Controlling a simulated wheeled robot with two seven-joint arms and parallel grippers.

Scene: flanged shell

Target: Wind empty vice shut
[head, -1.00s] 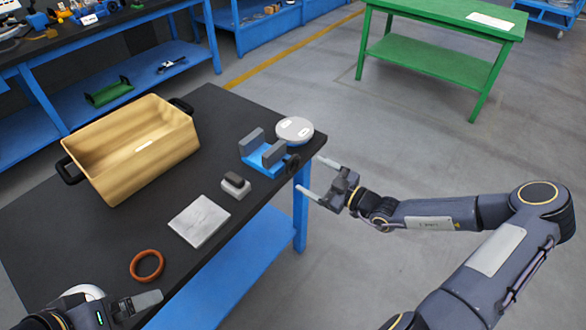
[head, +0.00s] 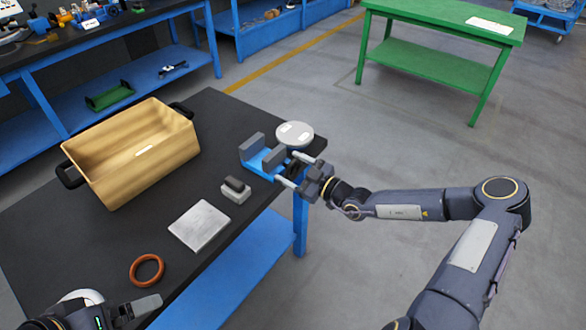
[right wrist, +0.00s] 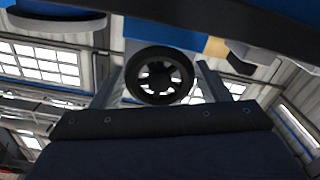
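The blue vice (head: 262,158) with grey jaws stands near the far right corner of the black table. Its jaws are apart, with nothing visible between them. Its black handwheel (right wrist: 160,76) shows in the right wrist view, between the two fingers. My right gripper (head: 303,171) is open, with one finger on each side of the handwheel; I cannot tell whether they touch it. In the head view the gripper partly hides the wheel. My left gripper (head: 146,305) is at the bottom left, over the table's near edge, and I cannot tell its opening.
A round grey-white disc part (head: 294,134) lies right behind the vice. A small grey block with a dark top (head: 236,189), a pale square plate (head: 200,225) and an orange ring (head: 147,270) lie along the table (head: 80,225). A tan bin (head: 135,155) stands left.

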